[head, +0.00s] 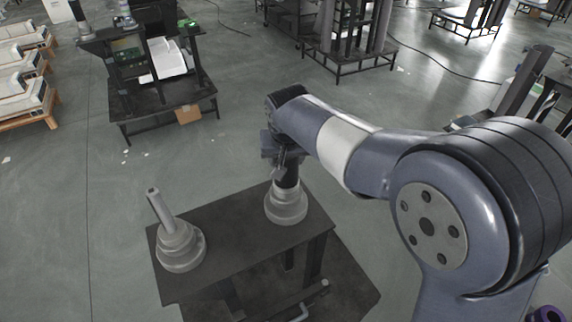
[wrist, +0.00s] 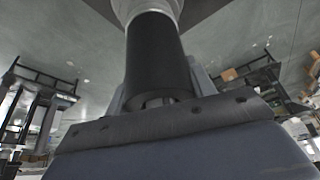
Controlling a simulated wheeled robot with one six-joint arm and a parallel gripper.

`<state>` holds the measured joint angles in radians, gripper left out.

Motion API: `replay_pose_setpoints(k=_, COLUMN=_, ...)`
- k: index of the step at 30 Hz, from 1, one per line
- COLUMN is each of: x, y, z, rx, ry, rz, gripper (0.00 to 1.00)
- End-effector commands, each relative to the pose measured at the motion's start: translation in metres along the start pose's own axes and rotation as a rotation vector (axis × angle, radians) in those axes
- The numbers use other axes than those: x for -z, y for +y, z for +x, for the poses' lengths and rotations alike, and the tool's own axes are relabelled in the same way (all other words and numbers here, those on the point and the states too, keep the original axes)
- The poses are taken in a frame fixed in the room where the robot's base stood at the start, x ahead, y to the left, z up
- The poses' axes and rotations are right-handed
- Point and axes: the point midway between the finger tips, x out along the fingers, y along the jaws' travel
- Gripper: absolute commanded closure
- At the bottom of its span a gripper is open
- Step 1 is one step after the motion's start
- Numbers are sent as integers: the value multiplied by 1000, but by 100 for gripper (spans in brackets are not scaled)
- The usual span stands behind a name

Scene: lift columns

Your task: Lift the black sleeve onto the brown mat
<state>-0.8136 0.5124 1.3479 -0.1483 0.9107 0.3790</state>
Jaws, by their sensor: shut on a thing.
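The black sleeve (head: 288,172) is an upright dark cylinder at the right end of a dark table. Its lower end meets a grey stepped base (head: 286,207), and I cannot tell whether it rests on it or sits around a post. My gripper (head: 280,158) is shut on the sleeve's upper part. In the wrist view the sleeve (wrist: 157,58) runs away from the jaws to the pale grey base (wrist: 147,8). I cannot make out a brown mat in either view.
A second grey stepped base (head: 180,248) with a leaning post stands at the left of the dark table (head: 235,238). Another dark table (head: 165,104) with equipment and a small brown box (head: 188,114) stands at back left. Open floor lies between the tables.

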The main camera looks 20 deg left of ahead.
Motion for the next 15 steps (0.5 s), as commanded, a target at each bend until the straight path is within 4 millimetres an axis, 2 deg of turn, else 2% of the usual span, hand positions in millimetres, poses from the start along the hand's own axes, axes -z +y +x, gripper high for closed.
replay_pose_setpoints(k=8, x=2, y=0, z=-4, rx=1, ry=3, rz=0, gripper=75)
replay_pose_setpoints(k=15, x=12, y=0, z=-26, rx=2, ry=7, rz=0, gripper=75)
